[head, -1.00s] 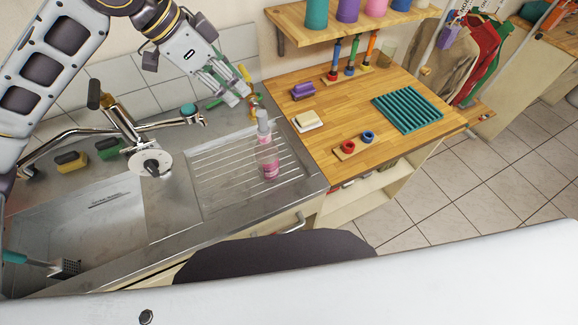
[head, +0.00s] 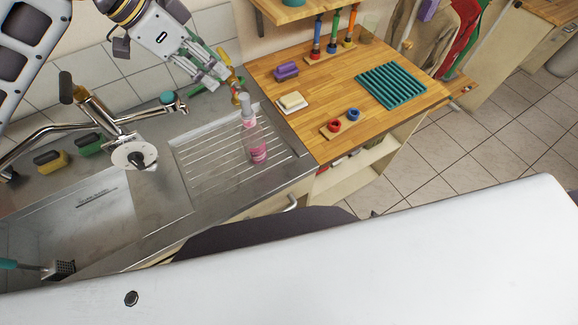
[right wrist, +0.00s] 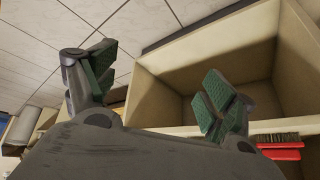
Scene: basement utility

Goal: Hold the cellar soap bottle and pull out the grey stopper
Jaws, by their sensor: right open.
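The soap bottle (head: 258,149) stands upright on the ribbed drainboard of the sink in the head view. It is clear with pink liquid, and the grey stopper (head: 245,101) sits in its top. My left gripper (head: 222,79) is above the back of the drainboard, up and left of the stopper in the picture. Its fingers look apart, with nothing seen between them, and it appears clear of the bottle. My right gripper (right wrist: 158,92) is open and empty in the right wrist view, in front of an open beige shelf compartment. It is not seen in the head view.
The tap (head: 130,150) and sponges (head: 50,160) are left of the drainboard. A small red and yellow object (head: 237,84) is close by my left fingertips. The wooden counter (head: 330,90) holds a teal rack (head: 392,85) and a soap bar (head: 292,101). A red brush (right wrist: 280,152) lies near the shelf.

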